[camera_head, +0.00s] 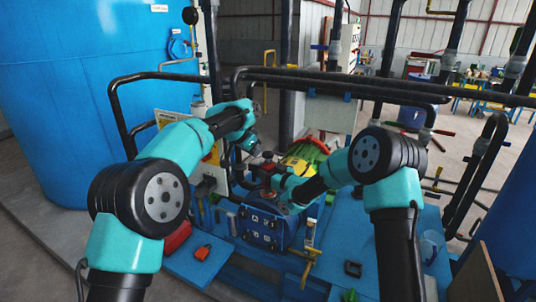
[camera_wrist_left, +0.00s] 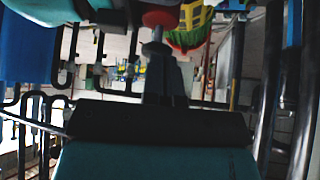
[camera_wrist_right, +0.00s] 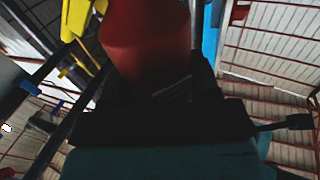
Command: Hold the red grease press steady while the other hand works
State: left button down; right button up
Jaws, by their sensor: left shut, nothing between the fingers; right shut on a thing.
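The red grease press fills the top middle of the right wrist view as a red cylinder (camera_wrist_right: 145,40). My right gripper (camera_wrist_right: 170,85) is shut on it. In the head view the right gripper (camera_head: 278,183) is beside a small dark red part (camera_head: 267,155), behind the blue pump housing (camera_head: 264,228); the grip itself is too small to make out there. My left gripper (camera_head: 249,144) is shut and empty, just above and left of that red part. In the left wrist view a red knob (camera_wrist_left: 160,17) shows beyond the left gripper's fingers (camera_wrist_left: 165,80).
A yellow and green machine part (camera_head: 305,158) stands behind my right gripper. Black pipe rails (camera_head: 340,86) cross behind both arms. A large blue tank (camera_head: 85,90) stands at the left. An orange-red padlock-like piece (camera_head: 202,252) lies on the blue deck (camera_head: 195,268).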

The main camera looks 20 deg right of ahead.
pick_arm(q)
jog(key=v, duration=0.9)
jog(key=shift+r, duration=0.15)
jog(key=shift+a, duration=0.15)
dwell(0.3)
pick_arm(e)
jog(key=o, duration=1.3)
jog(key=shift+s, duration=0.1)
jog(key=v, duration=1.2)
